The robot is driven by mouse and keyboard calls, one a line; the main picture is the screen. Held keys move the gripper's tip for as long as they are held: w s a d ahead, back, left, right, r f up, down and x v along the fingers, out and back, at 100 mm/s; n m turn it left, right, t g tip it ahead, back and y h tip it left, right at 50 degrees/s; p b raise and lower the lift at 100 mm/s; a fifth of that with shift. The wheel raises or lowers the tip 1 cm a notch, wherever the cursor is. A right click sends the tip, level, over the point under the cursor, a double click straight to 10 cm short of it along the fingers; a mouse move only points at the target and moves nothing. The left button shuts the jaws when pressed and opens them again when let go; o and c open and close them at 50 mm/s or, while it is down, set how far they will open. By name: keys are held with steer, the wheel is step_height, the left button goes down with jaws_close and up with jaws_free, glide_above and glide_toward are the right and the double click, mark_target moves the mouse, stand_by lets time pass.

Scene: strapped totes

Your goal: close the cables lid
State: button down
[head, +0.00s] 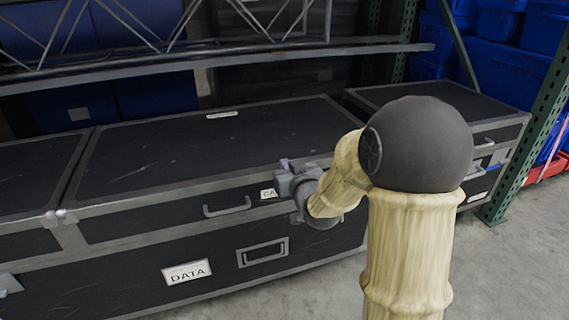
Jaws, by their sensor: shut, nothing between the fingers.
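A large black case with grey metal edging (200,150) stands in the middle, its lid down. A small label on the lid's front (267,193) reads "CA", the rest hidden behind my gripper. A label on the lower front (187,272) reads "DATA". A handle (227,206) is on the lid's front, left of the small label. My gripper (287,178) is at the lid's front edge, right of the handle; its fingers are small and partly hidden by my wrist. I cannot tell whether it touches the lid.
Another black case (35,175) adjoins on the left, and one (480,110) stands on the right, partly behind my arm. A metal shelf (200,60) with truss pieces hangs above the cases. A green rack post (530,125) is at right. Grey floor (520,260) is clear in front.

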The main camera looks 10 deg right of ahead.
steer(key=shift+s+d+f+b, duration=0.1)
steer(key=shift+s+f+b, duration=0.15)
steer(key=shift+f, duration=0.45)
steer(key=shift+s+f+b, duration=0.15)
steer(key=shift+s+f, duration=0.05)
steer(key=shift+f, duration=0.45)
step_height(320, 180, up, 6)
steer(key=p, duration=0.3)
steer(key=s+d+f+b, duration=0.1)
steer(key=s+f+b, duration=0.2)
steer(key=s+b, duration=0.2)
steer(key=s, duration=0.3)
steer(key=shift+s, duration=0.35)
steer(key=shift+r, duration=0.1)
steer(key=shift+r, duration=0.1)
